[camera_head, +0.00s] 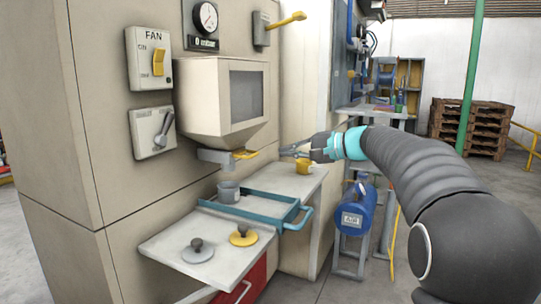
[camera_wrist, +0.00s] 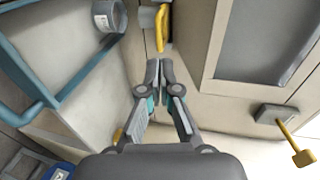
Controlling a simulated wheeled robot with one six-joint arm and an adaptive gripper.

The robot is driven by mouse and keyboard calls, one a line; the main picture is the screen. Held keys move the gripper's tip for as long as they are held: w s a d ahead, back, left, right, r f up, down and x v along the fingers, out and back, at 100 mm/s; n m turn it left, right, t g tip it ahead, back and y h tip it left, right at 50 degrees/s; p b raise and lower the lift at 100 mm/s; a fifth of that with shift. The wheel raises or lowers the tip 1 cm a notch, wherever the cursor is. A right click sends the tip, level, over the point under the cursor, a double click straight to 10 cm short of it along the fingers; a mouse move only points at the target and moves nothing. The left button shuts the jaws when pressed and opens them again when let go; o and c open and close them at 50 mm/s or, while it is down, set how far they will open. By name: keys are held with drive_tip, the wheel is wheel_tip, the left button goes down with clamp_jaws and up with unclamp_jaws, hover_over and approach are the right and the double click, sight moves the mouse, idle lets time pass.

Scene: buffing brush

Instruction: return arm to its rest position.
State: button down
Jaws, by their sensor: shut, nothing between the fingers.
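My gripper (camera_head: 288,151) is at the end of my dark arm, stretched out from the right toward the machine front. In the wrist view my gripper (camera_wrist: 160,64) shows both fingers brought together at the tips, with nothing held. The fingertips are a short way from the yellow lever (camera_head: 245,154) under the hopper. In the wrist view this yellow lever (camera_wrist: 161,28) lies just beyond the tips, and a small gap seems to separate them.
The beige hopper (camera_head: 205,105) is left of my gripper. Below are a grey cup (camera_head: 228,191), a blue-railed tray (camera_head: 250,205), a yellow cup (camera_head: 303,166) and a shelf with two knobbed lids (camera_head: 198,257). A blue tank (camera_head: 355,212) stands below my arm.

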drive_tip(key=v, duration=0.6)
drive_tip(key=s+d+f+g+h, duration=0.1)
drive_tip(key=s+d+f+h, duration=0.15)
drive_tip(key=s+f, duration=0.45)
drive_tip(key=s+d+f+g+h, duration=0.15)
drive_tip(key=f+h, duration=0.25)
drive_tip(key=f, duration=0.7)
drive_tip(key=s+f+n+h+p, duration=0.1)
drive_tip(key=s+f+n+h, duration=0.1)
drive_tip(key=s, duration=1.2)
drive_tip(key=s+a+f+n+h+p, duration=0.1)
drive_tip(key=s+f+n+h, duration=0.2)
drive_tip(key=s, duration=1.1)
drive_tip(key=shift+s+f+n+h, duration=0.15)
drive_tip(key=shift+s+n+h, duration=0.15)
drive_tip(key=shift+n+h, duration=0.45)
